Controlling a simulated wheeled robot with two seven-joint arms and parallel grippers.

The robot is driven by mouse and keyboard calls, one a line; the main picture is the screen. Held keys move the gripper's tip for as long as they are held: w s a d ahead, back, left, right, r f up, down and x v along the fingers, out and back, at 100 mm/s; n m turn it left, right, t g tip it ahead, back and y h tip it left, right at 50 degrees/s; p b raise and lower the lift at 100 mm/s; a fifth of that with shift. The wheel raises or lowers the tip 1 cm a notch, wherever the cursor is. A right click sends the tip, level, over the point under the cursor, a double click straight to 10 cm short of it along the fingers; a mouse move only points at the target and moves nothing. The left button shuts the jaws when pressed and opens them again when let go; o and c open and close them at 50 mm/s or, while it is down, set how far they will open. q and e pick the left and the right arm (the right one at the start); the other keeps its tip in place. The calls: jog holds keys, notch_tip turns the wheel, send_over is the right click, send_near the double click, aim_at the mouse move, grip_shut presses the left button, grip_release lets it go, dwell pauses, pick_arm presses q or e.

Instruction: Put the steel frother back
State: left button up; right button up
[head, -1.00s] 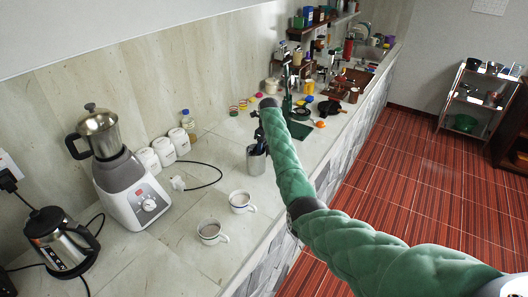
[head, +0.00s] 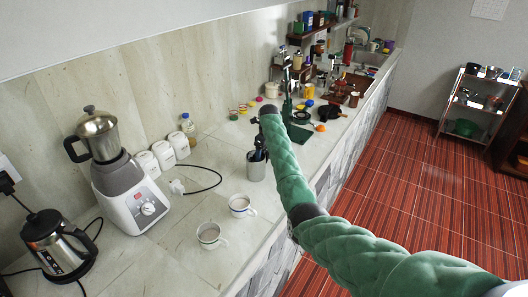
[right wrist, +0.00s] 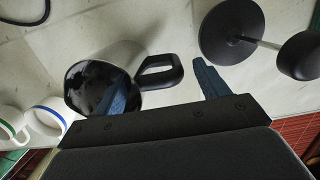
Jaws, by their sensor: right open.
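The steel frother (head: 256,171) stands upright on the counter as a grey metal cylinder, right of the white cups. In the right wrist view the frother (right wrist: 128,55) shows a dark open top and a black loop handle. My right gripper (right wrist: 162,88) is open. Its two blue fingers are on either side of the handle, and one finger overlaps the dark opening; I cannot tell if it is inside. In the head view my right gripper (head: 258,148) is just over the frother, partly hidden by my green-sleeved arm. My left gripper is not in view.
Two white cups (head: 209,234) (head: 241,206) stand near the frother. A white blender-like machine (head: 138,200), a kettle (head: 58,243) and white canisters (head: 163,153) stand left. A black round-based stand (right wrist: 229,33) is close by in the wrist view. Bare counter lies around the cups.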

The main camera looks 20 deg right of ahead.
jog(key=shift+r+p, duration=0.35)
jog(key=shift+r, duration=0.1)
notch_tip(320, 180, up, 2)
jog(key=shift+s+r+p, duration=0.1)
jog(key=shift+p, duration=1)
jog(key=r+p, duration=0.2)
jog(key=shift+s+d+r+p, duration=0.2)
jog(key=shift+r+p, duration=0.1)
jog(key=shift+p, duration=0.1)
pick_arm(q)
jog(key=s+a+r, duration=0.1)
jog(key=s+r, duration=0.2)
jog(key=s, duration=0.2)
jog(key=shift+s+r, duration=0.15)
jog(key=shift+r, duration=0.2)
pick_arm(e)
notch_tip(320, 180, up, 6)
jog(key=shift+s+d+r, duration=0.2)
jog(key=shift+s+d, duration=0.1)
